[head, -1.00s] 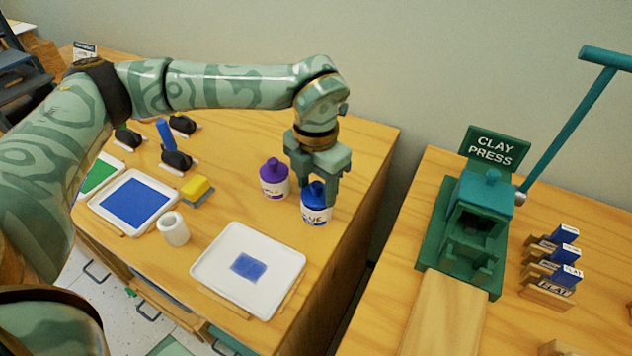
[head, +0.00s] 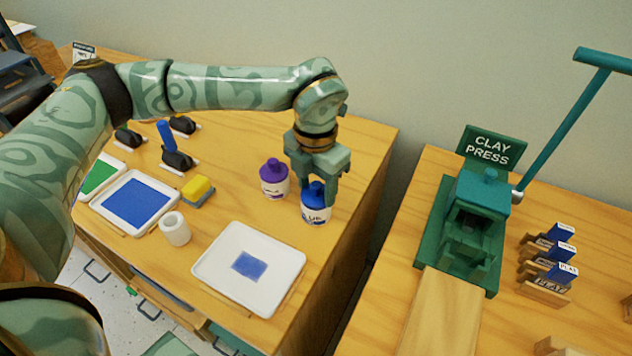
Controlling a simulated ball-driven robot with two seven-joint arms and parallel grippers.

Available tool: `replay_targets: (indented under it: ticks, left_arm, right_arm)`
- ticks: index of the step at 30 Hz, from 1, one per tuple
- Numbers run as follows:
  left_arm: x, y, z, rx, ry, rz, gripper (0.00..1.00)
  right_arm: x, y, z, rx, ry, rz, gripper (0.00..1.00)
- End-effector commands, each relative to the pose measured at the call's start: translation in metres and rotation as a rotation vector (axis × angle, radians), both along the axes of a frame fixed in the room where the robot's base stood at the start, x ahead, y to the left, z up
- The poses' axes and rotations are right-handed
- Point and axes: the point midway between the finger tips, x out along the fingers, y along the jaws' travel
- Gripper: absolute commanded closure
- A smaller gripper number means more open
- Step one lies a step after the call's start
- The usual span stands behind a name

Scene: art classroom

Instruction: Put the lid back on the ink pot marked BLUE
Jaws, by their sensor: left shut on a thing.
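The ink pot marked BLUE (head: 316,215) is a white-labelled pot standing upright near the right edge of the wooden cabinet top. Its blue lid (head: 315,190) sits at the top of the pot; I cannot tell whether it is fully seated. My left gripper (head: 316,184) points down over the pot and is shut on the blue lid, with its fingers on both sides of the lid's upper part. The fingers partly hide the lid. My right gripper is not in view.
A purple-lidded pot (head: 274,179) stands just left of the blue one. A white tray (head: 278,296) with a blue patch lies in front. A white cup (head: 174,229), a yellow sponge (head: 197,188) and a blue ink tray (head: 105,207) are left. The clay press (head: 483,205) stands on the right table.

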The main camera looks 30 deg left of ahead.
Motion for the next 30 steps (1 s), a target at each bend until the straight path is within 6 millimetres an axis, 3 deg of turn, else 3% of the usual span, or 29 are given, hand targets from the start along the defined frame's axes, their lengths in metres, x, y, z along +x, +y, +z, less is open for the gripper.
replay_targets:
  ticks: [30]
  left_arm:
    - [0.0003,0.0002,-0.0029,0.0,0.0,0.0,0.7]
  right_arm:
    - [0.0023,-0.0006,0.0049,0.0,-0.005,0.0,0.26]
